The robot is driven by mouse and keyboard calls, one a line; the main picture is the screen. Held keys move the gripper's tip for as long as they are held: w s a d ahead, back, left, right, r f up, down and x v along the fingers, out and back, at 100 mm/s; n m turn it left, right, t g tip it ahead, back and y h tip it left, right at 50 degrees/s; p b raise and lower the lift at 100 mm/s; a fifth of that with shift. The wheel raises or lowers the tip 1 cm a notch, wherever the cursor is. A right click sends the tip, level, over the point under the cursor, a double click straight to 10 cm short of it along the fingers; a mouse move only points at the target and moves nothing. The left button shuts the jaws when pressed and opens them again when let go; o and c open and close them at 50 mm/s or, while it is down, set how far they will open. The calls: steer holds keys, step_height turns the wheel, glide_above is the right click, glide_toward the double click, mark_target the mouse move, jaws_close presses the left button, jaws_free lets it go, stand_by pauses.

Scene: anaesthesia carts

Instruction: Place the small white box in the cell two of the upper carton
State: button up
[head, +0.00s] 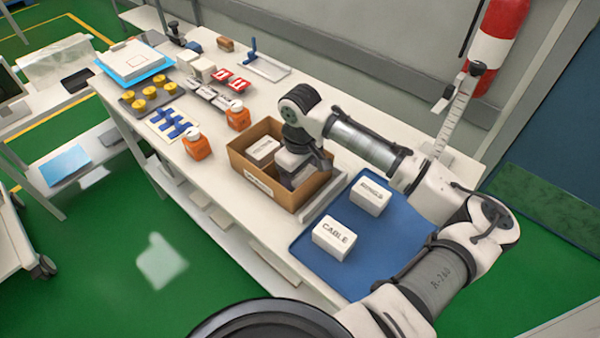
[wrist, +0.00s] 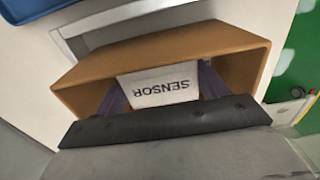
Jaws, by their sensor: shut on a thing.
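The open brown carton (head: 292,198) stands on the table top with a white label on its front; its near walls also show in the wrist view (wrist: 225,42). My gripper (head: 294,178) reaches down into the right part of the carton. In the wrist view my gripper (wrist: 155,92) is shut on a white box marked SENSOR (wrist: 160,84), its dark fingers at both sides, inside the carton walls. In the head view a white box (head: 263,150) sits in the left part of the carton. The carton floor, any divider and the held box's underside are hidden.
A blue mat (head: 385,240) right of the carton bears a white CABLE box (head: 335,238) and another white box (head: 370,195). Orange bottles (head: 197,146), blue clips (head: 173,123) and yellow-topped items (head: 150,92) crowd the left. A measuring post (head: 458,108) stands behind my arm.

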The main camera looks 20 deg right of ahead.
mark_target(300, 173)
steer(key=shift+f, duration=0.1)
steer(key=o, duration=1)
step_height(300, 173, up, 12)
steer(key=shift+r+b, duration=0.15)
steer(key=shift+b, duration=0.9)
